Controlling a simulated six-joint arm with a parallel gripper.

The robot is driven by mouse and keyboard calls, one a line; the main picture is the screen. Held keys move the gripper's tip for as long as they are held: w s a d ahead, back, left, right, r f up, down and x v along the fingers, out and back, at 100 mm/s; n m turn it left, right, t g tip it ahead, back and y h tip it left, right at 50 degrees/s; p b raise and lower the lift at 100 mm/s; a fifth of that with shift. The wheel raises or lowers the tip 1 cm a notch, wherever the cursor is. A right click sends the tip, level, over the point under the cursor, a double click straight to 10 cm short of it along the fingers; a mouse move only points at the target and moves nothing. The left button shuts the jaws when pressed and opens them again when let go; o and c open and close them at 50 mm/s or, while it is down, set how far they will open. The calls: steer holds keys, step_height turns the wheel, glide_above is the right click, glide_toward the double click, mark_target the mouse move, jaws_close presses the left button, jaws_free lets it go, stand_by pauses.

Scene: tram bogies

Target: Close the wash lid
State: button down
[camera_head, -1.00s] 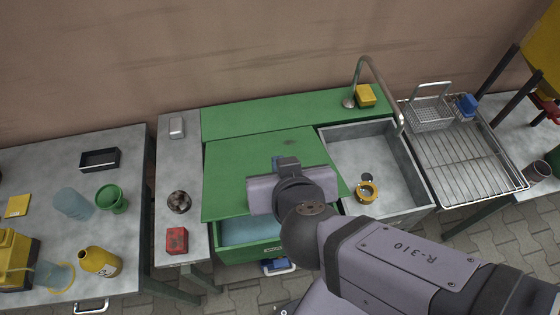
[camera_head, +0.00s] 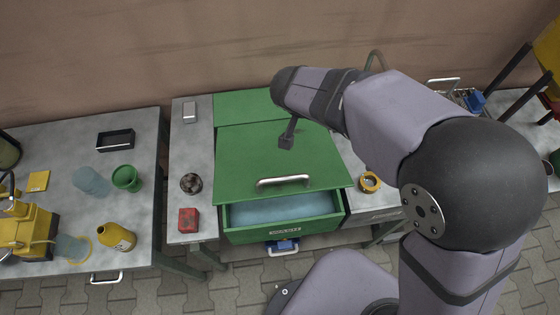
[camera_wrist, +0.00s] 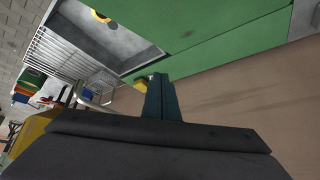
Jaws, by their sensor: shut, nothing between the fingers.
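The green wash lid (camera_head: 262,158) with a metal bar handle (camera_head: 283,181) lies over the back of the green wash tub (camera_head: 285,235). Its front edge stands clear of the tub's front wall, and blue water (camera_head: 285,207) shows in the gap. My gripper (camera_head: 286,142) is over the rear part of the lid, behind the handle; whether it touches is unclear. In the wrist view my gripper (camera_wrist: 162,97) has its dark fingers together and empty, with green surface (camera_wrist: 225,25) beyond.
A sink with a yellow ring (camera_head: 369,182) is right of the lid, partly behind my arm. A red block (camera_head: 189,220) and a dark round part (camera_head: 191,183) sit on the left counter strip. The left table holds a yellow bottle (camera_head: 117,237) and green cup (camera_head: 127,178).

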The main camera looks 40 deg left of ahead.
steer(key=a+r+m+g+h, duration=0.1)
steer(key=a+m+g, duration=0.1)
steer(key=m, duration=0.2)
step_height(320, 180, up, 8)
steer(key=m+g+h, duration=0.1)
steer(key=m+g, duration=0.5)
glide_above(280, 177)
steer(key=w+a, duration=0.3)
steer(key=shift+d, duration=0.2)
steer(key=shift+f, duration=0.15)
steer(key=f+p, duration=0.1)
steer(key=f, duration=0.3)
steer(key=s+d+f+p, duration=0.1)
steer(key=f+p, duration=0.1)
steer(key=f, duration=0.3)
steer(key=s+d+f+p, duration=0.1)
steer(key=f, duration=0.3)
steer(key=shift+s+f, duration=0.2)
steer(key=shift+f, duration=0.05)
steer(key=shift+d+f, duration=0.1)
